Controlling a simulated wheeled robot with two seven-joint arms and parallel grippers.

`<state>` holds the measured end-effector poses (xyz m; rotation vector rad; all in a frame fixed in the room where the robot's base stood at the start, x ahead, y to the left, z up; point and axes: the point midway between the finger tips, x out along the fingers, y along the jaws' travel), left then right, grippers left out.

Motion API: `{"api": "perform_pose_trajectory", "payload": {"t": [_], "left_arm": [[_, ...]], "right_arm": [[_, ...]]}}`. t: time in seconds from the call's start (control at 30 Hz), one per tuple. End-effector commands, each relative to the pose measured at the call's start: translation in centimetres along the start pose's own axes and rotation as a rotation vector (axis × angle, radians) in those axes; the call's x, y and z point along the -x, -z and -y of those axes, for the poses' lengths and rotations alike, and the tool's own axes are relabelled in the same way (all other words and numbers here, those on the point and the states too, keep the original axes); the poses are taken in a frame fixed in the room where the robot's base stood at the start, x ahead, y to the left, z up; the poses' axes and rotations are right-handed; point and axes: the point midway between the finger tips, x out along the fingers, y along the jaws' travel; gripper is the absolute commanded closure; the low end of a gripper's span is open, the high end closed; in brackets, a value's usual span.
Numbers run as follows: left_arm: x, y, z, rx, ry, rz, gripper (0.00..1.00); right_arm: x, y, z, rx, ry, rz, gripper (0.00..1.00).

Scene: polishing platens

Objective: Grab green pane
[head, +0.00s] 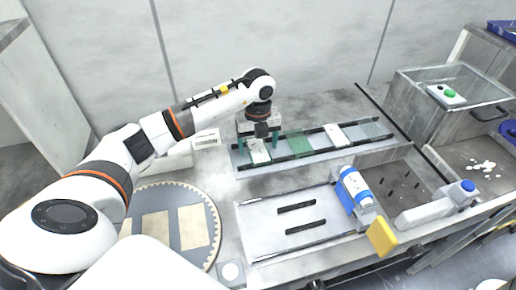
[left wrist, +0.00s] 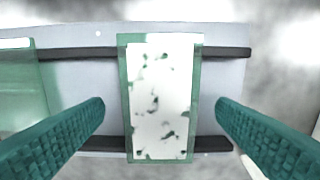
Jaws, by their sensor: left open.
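My left gripper (head: 258,142) is open above the left end of the rack (head: 238,165), a plate with two dark rails. In the left wrist view its teal fingers (left wrist: 160,115) stand on both sides of a white-patched pane with green edges (left wrist: 160,95), apart from it. That pane lies across both rails and also shows in the head view (head: 259,153). A plain green pane (head: 299,143) lies just to its right; it shows partly at the left edge of the left wrist view (left wrist: 22,85). My right gripper is out of view.
A whitish pane (head: 337,135) and a clear pane (head: 372,129) lie farther right on the rack. A round platen (head: 212,208) with tan plates is front left. A blue-white bottle (head: 355,186) and yellow block (head: 382,237) are front right. A glass-sided tank (head: 425,110) stands at right.

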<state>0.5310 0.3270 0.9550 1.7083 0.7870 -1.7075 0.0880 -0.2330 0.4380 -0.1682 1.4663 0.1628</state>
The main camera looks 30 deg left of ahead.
Motion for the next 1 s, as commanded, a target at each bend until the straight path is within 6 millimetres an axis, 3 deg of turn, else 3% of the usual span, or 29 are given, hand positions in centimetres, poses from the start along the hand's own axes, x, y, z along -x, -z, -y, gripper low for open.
{"api": "perform_pose_trajectory", "payload": {"t": [0.1, 0.4, 0.73, 1.0], "left_arm": [[0.0, 0.0, 0.0, 0.0, 0.0, 0.0, 0.2], [0.0, 0.0, 0.0, 0.0, 0.0, 0.0, 0.69], [0.9, 0.1, -0.1, 0.001, -0.002, -0.002, 0.69], [6.0, 0.1, -0.1, 0.0, -0.005, -0.003, 0.69]], "right_arm": [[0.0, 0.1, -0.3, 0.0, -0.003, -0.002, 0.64], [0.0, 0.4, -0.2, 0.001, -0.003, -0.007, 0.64], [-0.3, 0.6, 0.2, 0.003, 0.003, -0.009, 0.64], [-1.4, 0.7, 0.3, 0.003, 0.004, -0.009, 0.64]]}}
